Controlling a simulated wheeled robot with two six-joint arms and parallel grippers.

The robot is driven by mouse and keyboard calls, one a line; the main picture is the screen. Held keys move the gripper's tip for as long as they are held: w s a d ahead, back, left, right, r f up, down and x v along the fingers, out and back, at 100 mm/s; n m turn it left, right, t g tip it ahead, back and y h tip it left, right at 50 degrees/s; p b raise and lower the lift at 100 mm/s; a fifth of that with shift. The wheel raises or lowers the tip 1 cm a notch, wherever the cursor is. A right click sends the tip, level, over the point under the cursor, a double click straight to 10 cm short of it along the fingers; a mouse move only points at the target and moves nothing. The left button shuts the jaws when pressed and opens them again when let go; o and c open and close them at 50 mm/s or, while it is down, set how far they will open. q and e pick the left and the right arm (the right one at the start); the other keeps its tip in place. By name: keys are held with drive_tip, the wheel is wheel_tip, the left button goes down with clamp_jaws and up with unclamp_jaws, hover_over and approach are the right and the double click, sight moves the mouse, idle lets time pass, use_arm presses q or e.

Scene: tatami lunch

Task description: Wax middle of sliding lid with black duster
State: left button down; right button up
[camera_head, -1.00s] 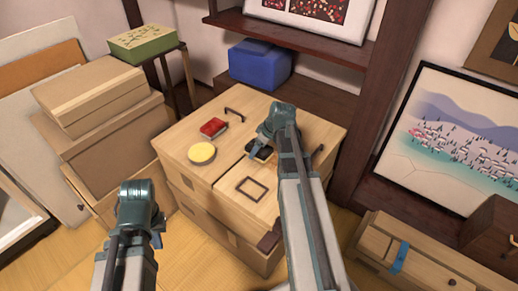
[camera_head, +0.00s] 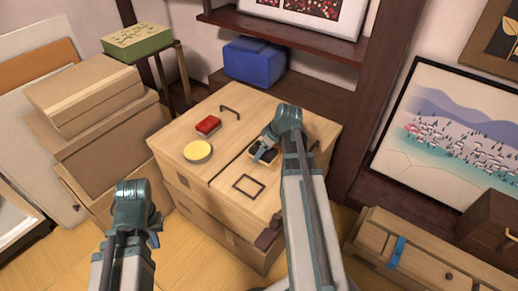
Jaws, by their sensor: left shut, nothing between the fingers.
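The wooden chest's top has two pale panels split by a dark seam; I take the right-hand panel (camera_head: 222,189) as the sliding lid. A thin dark rectangular outline (camera_head: 249,184) marks its front part. The black duster (camera_head: 262,156), dark with a tan edge, lies at that panel near the seam. My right gripper (camera_head: 266,150) is over the duster and partly covers it; whether its fingers grip it is unclear. My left gripper (camera_head: 154,238) is shut and empty, low at the left, in front of the chest and away from it.
Cardboard boxes (camera_head: 100,135) stand left of the chest. A low wooden cabinet (camera_head: 420,262) stands at the right.

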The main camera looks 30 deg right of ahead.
sight(277, 151)
drive_tip(key=shift+s+d+f, duration=0.1)
drive_tip(key=shift+s+d, duration=0.4)
drive_tip(key=shift+s, duration=0.7)
drive_tip(key=shift+s+d+f, duration=0.1)
drive_tip(key=shift+s+d, duration=0.35)
drive_tip(key=shift+s, duration=0.7)
drive_tip(key=shift+s+d, duration=0.5)
drive_tip(key=shift+s, duration=0.7)
drive_tip(key=shift+w+d, duration=0.35)
drive_tip(key=shift+d, duration=0.4)
drive_tip(key=shift+w+d, duration=0.3)
drive_tip(key=shift+d, duration=0.4)
drive_tip(key=shift+r, duration=0.1)
drive_tip(key=shift+w+a, duration=0.4)
drive_tip(key=shift+w, duration=0.45)
drive_tip(key=shift+w+a, duration=0.4)
drive_tip(key=shift+w, duration=0.45)
drive_tip(key=shift+w+a, duration=0.35)
drive_tip(key=shift+w, duration=0.55)
drive_tip(key=shift+w+a, duration=0.35)
drive_tip(key=shift+w, duration=0.55)
drive_tip(key=shift+w+a, duration=0.4)
drive_tip(key=shift+w, duration=0.45)
drive_tip(key=shift+w+a, duration=0.35)
drive_tip(key=shift+w, duration=0.5)
